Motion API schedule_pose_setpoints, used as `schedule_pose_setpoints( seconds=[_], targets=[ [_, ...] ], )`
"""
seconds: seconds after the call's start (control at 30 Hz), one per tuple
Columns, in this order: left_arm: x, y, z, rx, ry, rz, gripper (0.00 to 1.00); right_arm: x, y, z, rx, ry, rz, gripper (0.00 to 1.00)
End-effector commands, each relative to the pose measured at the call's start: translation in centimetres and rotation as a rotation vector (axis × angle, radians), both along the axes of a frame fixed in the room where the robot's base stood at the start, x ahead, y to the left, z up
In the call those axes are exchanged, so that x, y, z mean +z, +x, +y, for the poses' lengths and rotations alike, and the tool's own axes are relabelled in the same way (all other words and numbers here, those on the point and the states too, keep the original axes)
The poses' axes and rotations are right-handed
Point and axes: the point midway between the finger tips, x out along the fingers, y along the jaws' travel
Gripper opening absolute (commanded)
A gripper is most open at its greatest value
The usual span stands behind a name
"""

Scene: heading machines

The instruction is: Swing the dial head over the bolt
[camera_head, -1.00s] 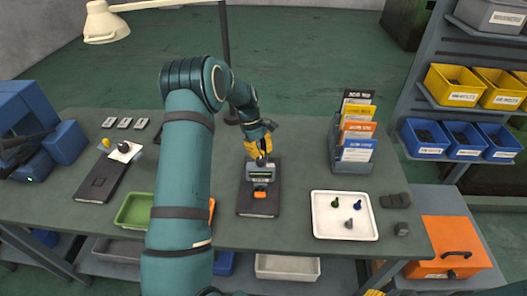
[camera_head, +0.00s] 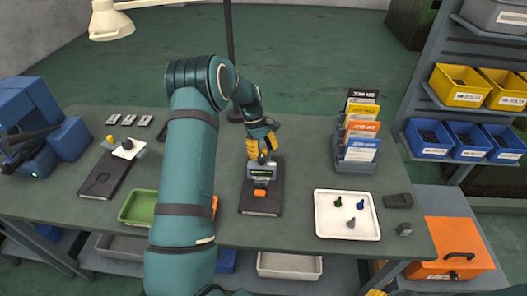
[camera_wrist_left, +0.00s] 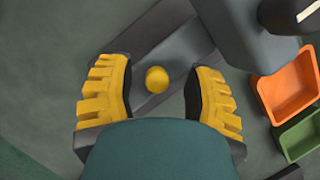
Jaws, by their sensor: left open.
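A grey head with a small green display (camera_head: 262,172) and an orange part (camera_head: 260,193) below it stands on a dark base plate (camera_head: 262,207) at the middle of the bench. I take it as the dial head. My left gripper (camera_head: 262,150) is just behind and above it, with yellow fingers. In the left wrist view its fingers (camera_wrist_left: 170,92) are apart on either side of a yellow ball knob (camera_wrist_left: 157,79), with visible gaps. I cannot make out a bolt under the head. A yellow tip of my right gripper (camera_head: 375,293) shows at the bottom edge.
A white tray (camera_head: 347,235) with three small bolt-like pieces is to the right. A card rack (camera_head: 357,161) stands behind it. A green bin (camera_head: 137,206) is partly behind my left arm. Another dark-plated fixture (camera_head: 103,180) and a blue machine (camera_head: 40,125) are at left.

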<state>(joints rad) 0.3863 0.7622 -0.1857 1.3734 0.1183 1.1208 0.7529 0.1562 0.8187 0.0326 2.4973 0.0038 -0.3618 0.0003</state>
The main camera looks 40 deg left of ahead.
Motion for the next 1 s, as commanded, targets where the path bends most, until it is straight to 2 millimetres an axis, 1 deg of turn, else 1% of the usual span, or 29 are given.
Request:
schedule_pose_setpoints(
  seconds=[0.17,0.27,0.5,0.7,0.83,1.0],
  targets=[
    [1.1,0.2,0.4,0.001,0.002,-0.005,0.51,0.0,0.0,0.0,0.0,0.0,0.0,0.47],
    [2.6,0.4,1.0,0.001,0.003,-0.006,0.51,0.0,0.0,0.0,0.0,0.0,0.0,0.47],
    [7.1,0.8,2.9,0.002,0.003,-0.005,0.51,0.0,0.0,0.0,0.0,0.0,0.0,0.47],
    [9.9,1.1,4.0,0.0,0.002,-0.001,0.51,0.0,0.0,0.0,0.0,0.0,0.0,0.47],
    [10.8,1.1,4.4,0.001,0.0,0.0,0.51,0.0,0.0,0.0,0.0,0.0,0.0,0.47],
    [11.1,1.1,4.5,0.001,-0.001,0.002,0.51,0.0,0.0,0.0,0.0,0.0,0.0,0.47]
  ],
)
